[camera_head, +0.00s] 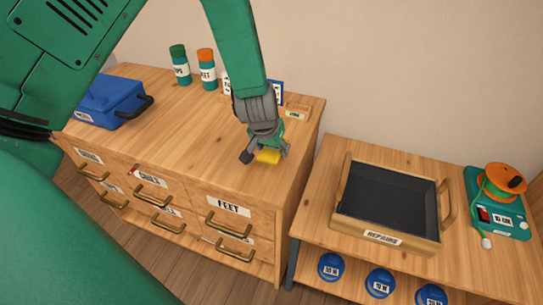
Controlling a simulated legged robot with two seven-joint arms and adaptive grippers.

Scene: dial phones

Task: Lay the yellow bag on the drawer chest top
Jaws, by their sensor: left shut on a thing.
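The drawer chest top (180,132) is a light wooden surface on the left, above several labelled drawers. My left gripper (265,155) is over the right part of this top, pointing down. It is shut on the yellow bag (268,157), of which only a small yellow part shows below the fingers. The rest of the bag is hidden by the gripper. The bag is close to the top, but I cannot tell whether it touches it. My right gripper is not in view.
A blue case (108,98) sits at the chest's left. A green-capped canister (181,68) and an orange-capped one (206,72) stand at the back. On the lower bench (325,190) are a dark-lined tray (345,203) and a scale with an orange reel (500,180). The chest's middle is clear.

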